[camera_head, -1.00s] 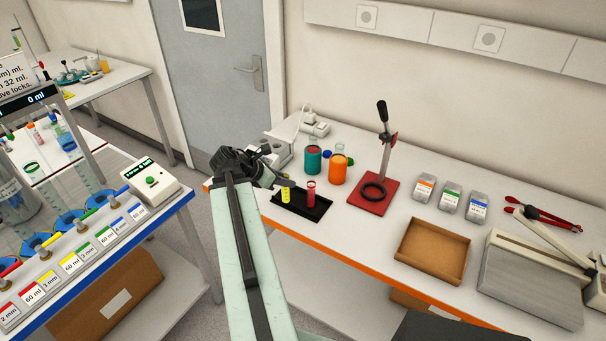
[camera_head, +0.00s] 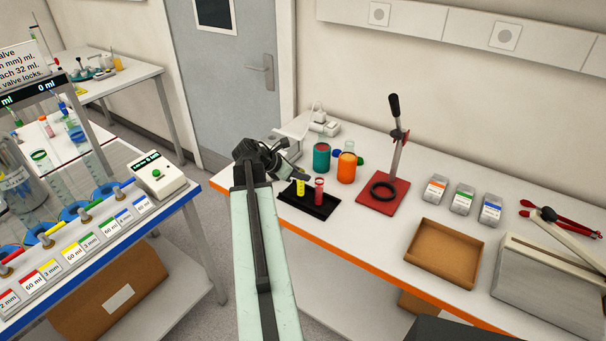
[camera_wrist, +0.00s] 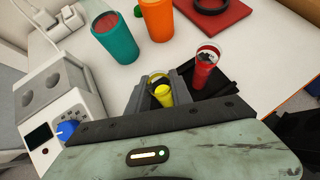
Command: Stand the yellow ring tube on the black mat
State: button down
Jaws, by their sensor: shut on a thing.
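The yellow ring tube (camera_head: 300,188) is upright in my gripper (camera_head: 298,179). In the wrist view the yellow tube (camera_wrist: 161,92) shows between the two grey jaws (camera_wrist: 160,98), which are shut on it. The black mat (camera_head: 322,209) lies on the white bench below and beside the tube. A red tube (camera_head: 319,188) stands on the mat, just right of the yellow one; it also shows in the wrist view (camera_wrist: 205,66). I cannot tell whether the yellow tube's base touches the mat.
A teal cup (camera_head: 321,158) and an orange cup (camera_head: 346,168) stand behind the mat. A red-based stand (camera_head: 388,200) is to the right. A brown tray (camera_head: 445,278) lies at the right.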

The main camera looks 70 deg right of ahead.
jog(key=c, duration=1.6)
grip_release()
jog(key=shift+f, duration=0.15)
jog(key=o, duration=0.5)
jog(key=shift+c, duration=0.2)
jog(key=shift+r, duration=0.25)
jog(key=p+v, duration=0.8)
jog(key=v, duration=0.4)
